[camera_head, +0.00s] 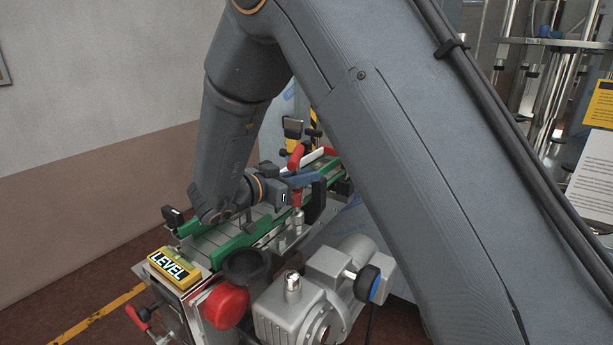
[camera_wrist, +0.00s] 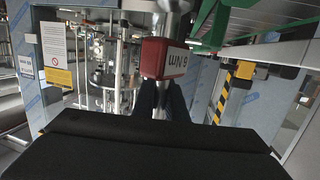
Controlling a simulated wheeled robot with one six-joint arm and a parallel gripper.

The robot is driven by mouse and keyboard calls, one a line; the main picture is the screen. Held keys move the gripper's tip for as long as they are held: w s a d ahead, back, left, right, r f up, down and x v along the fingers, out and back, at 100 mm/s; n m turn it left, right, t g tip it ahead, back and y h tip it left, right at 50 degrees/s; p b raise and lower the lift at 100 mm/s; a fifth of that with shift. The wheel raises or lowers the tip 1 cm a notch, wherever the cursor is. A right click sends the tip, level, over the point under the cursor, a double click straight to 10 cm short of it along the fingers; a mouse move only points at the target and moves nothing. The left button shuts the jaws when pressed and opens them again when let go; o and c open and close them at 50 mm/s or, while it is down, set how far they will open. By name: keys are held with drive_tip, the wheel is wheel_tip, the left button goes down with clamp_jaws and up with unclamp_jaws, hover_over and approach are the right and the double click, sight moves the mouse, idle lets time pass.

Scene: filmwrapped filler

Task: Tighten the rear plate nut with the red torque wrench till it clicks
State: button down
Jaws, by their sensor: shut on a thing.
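My gripper (camera_head: 306,197) is out over the far part of the conveyor, beside its green side rail. It is shut on the red torque wrench (camera_head: 297,196). In the wrist view the wrench is a red block (camera_wrist: 165,58) with upside-down "6 NM" lettering and a metal shaft above and below it. My dark fingertips (camera_wrist: 160,98) are close around the lower shaft. I cannot make out the rear plate nut or whether the wrench touches it. My arm and gripper hide part of the conveyor.
The conveyor has green guide rails (camera_head: 237,243) and a yellow LEVEL box (camera_head: 174,266) at its near end. A red knob (camera_head: 226,306) and a grey motor (camera_head: 290,312) stand in front. A yellow-black striped post (camera_wrist: 222,103) is right of the wrench.

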drive_tip(key=shift+f, duration=0.75)
idle(0.4)
drive_tip(key=shift+r+n+t+y+p, duration=0.25)
drive_tip(key=shift+n+t+y+p, duration=0.45)
drive_tip(key=shift+p, duration=0.15)
drive_tip(key=shift+f, duration=0.65)
